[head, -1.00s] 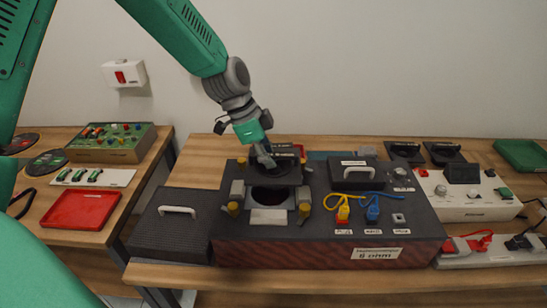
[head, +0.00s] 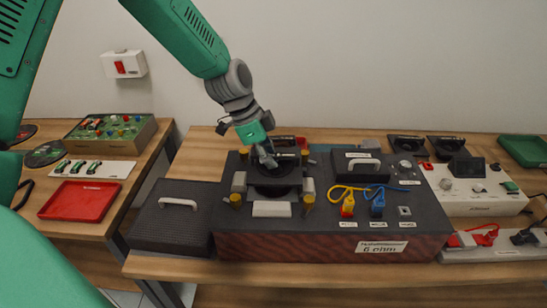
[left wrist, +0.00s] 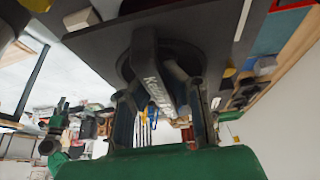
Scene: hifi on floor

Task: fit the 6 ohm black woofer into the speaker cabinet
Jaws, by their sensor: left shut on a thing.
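The speaker cabinet (head: 330,246) is a dark box with a reddish front and a "6 ohm" label, lying on the bench. A dark round opening (head: 273,191) shows in its top. My left gripper (head: 267,161) is shut on the handle of a black woofer (head: 284,168), over the rear part of the opening. The woofer hides part of the hole; I cannot tell whether it touches the cabinet. In the left wrist view the fingers (left wrist: 160,95) straddle the labelled handle, with the round woofer (left wrist: 195,58) behind. My right gripper is not in view.
Grey and yellow clamps (head: 237,200) flank the opening. Yellow and blue leads (head: 376,204) and a handled black block (head: 360,168) sit on the cabinet's right part. Two other black drivers (head: 407,147) stand behind right. A dark handled panel (head: 170,222) is left; a red tray (head: 80,201) is farther left.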

